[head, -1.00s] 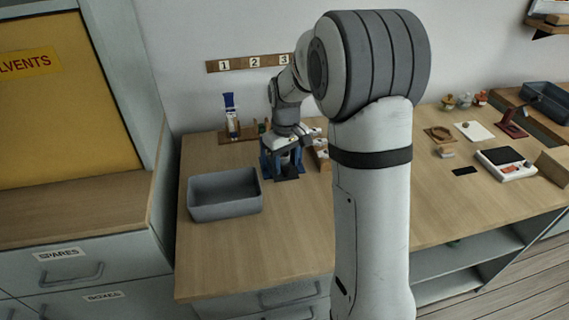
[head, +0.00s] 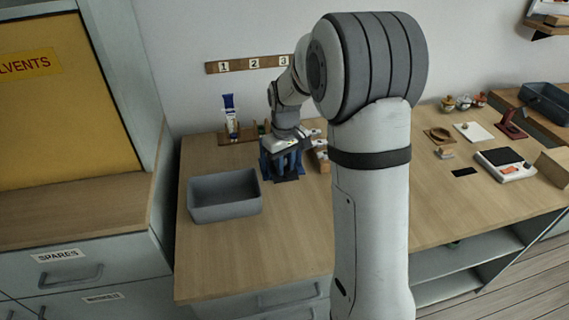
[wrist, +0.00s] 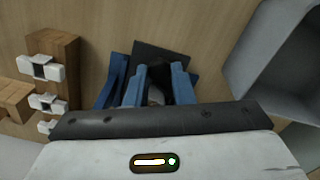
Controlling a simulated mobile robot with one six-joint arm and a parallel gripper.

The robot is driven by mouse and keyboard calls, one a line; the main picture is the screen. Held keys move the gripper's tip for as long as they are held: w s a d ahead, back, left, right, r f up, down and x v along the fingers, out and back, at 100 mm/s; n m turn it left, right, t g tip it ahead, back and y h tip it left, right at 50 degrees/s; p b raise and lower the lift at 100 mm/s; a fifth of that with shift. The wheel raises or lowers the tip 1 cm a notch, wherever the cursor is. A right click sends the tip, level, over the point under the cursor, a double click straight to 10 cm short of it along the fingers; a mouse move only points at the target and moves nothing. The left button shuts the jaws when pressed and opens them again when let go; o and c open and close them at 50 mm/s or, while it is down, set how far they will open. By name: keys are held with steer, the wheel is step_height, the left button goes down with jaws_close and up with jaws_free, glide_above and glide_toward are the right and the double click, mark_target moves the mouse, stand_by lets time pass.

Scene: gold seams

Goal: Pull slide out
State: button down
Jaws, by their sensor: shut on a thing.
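A blue fixture on a dark base plate (head: 287,178) stands on the bench beside the grey bin. In the wrist view its dark plate (wrist: 160,55) shows beyond my fingers, with blue uprights (wrist: 116,78) at the sides. My gripper (wrist: 158,82) points down into this fixture and is shut on a small greyish, rounded piece (wrist: 155,97) between its blue fingers. The piece is mostly hidden, and I cannot tell whether it is the slide. In the head view my gripper (head: 283,165) covers most of the fixture.
The grey bin (head: 224,196) stands close on the left. Wooden blocks with white clips (wrist: 41,67) stand close on the fixture's other side. A blue and white tube (head: 231,115) stands on a wooden holder behind. The bench front is clear.

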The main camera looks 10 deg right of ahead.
steer(key=s+b, duration=0.1)
steer(key=s, duration=0.8)
steer(key=shift+s, duration=0.15)
steer(key=c, duration=1.2)
jaws_free()
steer(key=shift+c, duration=0.2)
step_height(320, 180, up, 8)
steer(key=p, duration=0.1)
steer(key=shift+f, duration=0.1)
